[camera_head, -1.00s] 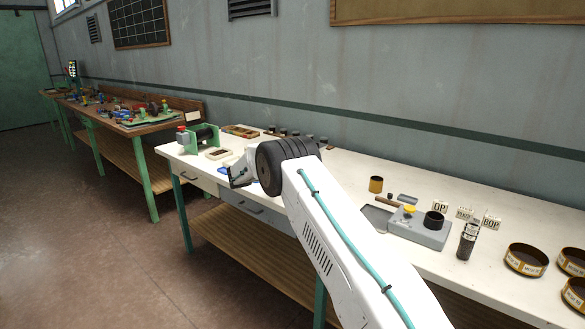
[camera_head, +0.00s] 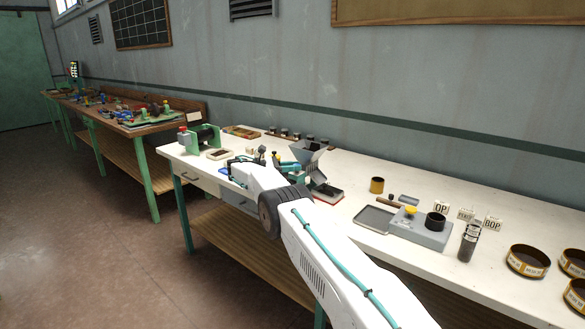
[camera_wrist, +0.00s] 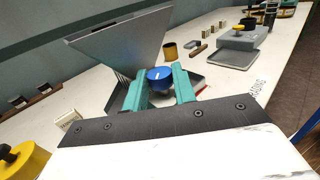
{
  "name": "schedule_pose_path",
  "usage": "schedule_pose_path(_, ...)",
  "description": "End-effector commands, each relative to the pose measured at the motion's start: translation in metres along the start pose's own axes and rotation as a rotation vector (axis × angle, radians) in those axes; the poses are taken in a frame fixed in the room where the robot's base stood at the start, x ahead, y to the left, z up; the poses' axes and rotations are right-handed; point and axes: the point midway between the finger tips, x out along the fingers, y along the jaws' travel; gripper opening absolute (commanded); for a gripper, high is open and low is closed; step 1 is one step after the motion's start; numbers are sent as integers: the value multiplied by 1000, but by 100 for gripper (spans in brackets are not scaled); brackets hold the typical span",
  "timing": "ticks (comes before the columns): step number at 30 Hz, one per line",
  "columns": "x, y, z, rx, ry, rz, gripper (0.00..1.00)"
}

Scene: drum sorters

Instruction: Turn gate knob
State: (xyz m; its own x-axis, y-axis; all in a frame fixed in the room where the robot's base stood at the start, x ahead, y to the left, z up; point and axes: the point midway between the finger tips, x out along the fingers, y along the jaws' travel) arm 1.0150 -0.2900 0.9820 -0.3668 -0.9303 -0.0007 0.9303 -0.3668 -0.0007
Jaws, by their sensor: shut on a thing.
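The gate knob (camera_wrist: 159,76) is blue with a pale mark on its top and shows in the wrist view just in front of the grey hopper (camera_wrist: 125,45). My gripper (camera_wrist: 161,82) has its two teal fingers on either side of the knob, shut on it. In the head view the hopper (camera_head: 308,154) stands on the white table, and my arm reaches to it from the front. The knob itself cannot be made out in the head view.
A grey block with a black cup (camera_head: 425,228) and a flat tray (camera_head: 374,219) lie right of the hopper. A green-framed roller device (camera_head: 203,138) stands at the table's left end. Round brown tins (camera_head: 527,260) sit at the right.

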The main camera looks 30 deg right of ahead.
Motion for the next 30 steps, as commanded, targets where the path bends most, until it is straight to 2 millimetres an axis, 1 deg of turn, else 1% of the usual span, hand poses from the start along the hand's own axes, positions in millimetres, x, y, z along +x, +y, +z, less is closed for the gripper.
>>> schedule_pose_path(14, 0, 0, 0, 0, -1, -6, 4)
schedule_pose_path(15, 0, 0, 0, 0, -1, -6, 32)
schedule_pose_path(17, 0, 0, 0, 0, -1, -6, 49)
schedule_pose_path(30, 0, 1, 2, 1, -1, 5, 49)
